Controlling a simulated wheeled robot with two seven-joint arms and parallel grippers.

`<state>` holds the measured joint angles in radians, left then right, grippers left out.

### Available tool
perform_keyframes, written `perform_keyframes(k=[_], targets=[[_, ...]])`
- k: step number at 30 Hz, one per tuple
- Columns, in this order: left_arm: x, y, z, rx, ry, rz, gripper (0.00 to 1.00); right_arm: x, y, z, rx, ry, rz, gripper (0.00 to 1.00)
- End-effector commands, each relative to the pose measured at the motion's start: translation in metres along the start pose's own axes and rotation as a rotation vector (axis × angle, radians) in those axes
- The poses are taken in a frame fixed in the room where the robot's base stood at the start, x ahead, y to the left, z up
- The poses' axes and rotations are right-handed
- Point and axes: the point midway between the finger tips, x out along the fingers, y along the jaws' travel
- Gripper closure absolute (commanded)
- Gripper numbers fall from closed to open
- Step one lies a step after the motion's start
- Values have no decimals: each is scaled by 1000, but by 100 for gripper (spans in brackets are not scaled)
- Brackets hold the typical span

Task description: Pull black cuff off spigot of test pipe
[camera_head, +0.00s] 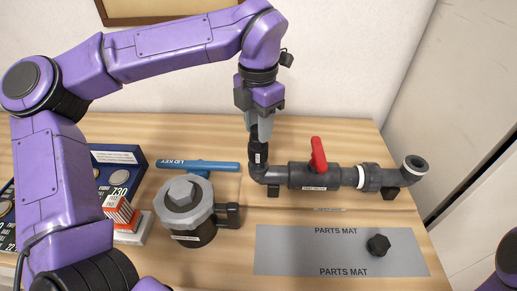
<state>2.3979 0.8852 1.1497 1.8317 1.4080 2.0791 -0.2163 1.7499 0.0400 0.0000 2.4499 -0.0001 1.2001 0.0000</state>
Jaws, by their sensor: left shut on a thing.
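The test pipe (328,176) is a dark grey run along the back of the table, with a red valve handle (318,155). Its left end turns up in an elbow. The black cuff (257,150), with a small white label, stands upright above that elbow. My left gripper (257,129) points down from above and is shut on the cuff's upper part. The cuff's lower end meets the elbow; the spigot inside is hidden, so I cannot tell how far it overlaps. Part of my right arm (505,262) shows at the lower right edge; its gripper is out of view.
A grey parts mat (290,250) lies at the front right with a black knob (378,245) on it. Blue boxes (118,152) and a small carton (121,215) are farther left.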

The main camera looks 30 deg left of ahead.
Motion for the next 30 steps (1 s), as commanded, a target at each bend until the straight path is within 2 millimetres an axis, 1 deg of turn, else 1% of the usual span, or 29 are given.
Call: perform_keyframes(k=[1, 16, 30], targets=[[-8, 0, 0, 0, 0, 0, 100, -7, 1, -3, 0, 0, 0, 57], [-44, 0, 0, 0, 0, 0, 100, -38, 3, -16, 0, 0, 0, 57], [-44, 0, 0, 0, 0, 0, 100, -37, 3, -16, 0, 0, 0, 57]])
